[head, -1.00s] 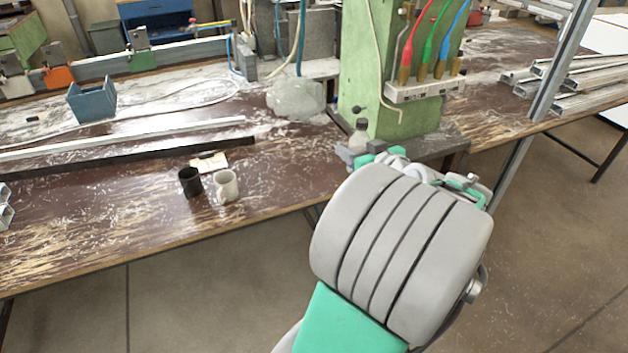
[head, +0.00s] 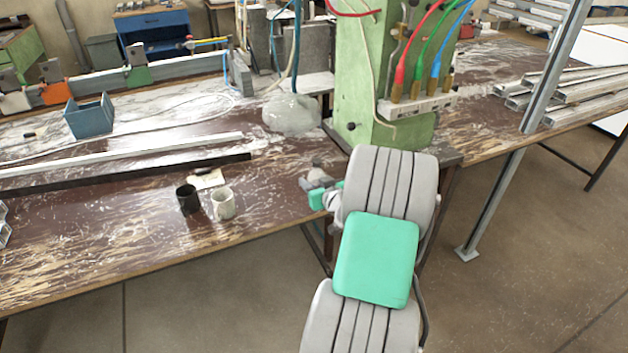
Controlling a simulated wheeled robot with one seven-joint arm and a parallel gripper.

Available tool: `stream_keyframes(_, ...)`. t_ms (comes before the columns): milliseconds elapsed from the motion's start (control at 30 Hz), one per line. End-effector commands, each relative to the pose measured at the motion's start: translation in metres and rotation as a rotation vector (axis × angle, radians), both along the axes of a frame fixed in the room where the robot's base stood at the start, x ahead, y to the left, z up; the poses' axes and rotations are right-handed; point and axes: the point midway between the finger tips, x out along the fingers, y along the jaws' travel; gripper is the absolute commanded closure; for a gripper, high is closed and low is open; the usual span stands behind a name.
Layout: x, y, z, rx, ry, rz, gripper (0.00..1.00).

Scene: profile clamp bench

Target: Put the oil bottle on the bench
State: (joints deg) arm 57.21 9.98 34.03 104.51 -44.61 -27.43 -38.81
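The oil bottle (head: 317,174) is a small greyish bottle, seen at the front right part of the bench (head: 270,185), just left of the green machine column. My gripper (head: 313,184) is at the bottle, its grey fingers around it. The fingers look shut on the bottle, though the grip is small in view. The bottle's lower part is hidden behind the fingers. I cannot tell whether its base touches the bench top.
A black mug (head: 188,199) and a pale mug (head: 223,204) stand left of my gripper, near a small card (head: 208,179). The green column (head: 365,90) rises just behind my arm. A clear lumpy bag (head: 291,114) lies behind the bottle. Bare bench lies between mugs and gripper.

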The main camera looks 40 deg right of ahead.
Motion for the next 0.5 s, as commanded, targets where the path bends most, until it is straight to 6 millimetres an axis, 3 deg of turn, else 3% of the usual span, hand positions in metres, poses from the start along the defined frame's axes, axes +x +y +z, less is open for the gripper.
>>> stream_keyframes(400,0.0001,-0.0006,-0.0056,-0.003,-0.003,0.001,1.00)
stream_keyframes(433,-0.0001,-0.0005,-0.0043,-0.002,-0.003,0.000,0.54)
stream_keyframes(500,-0.0001,-0.0005,-0.0040,-0.002,-0.003,0.000,0.48)
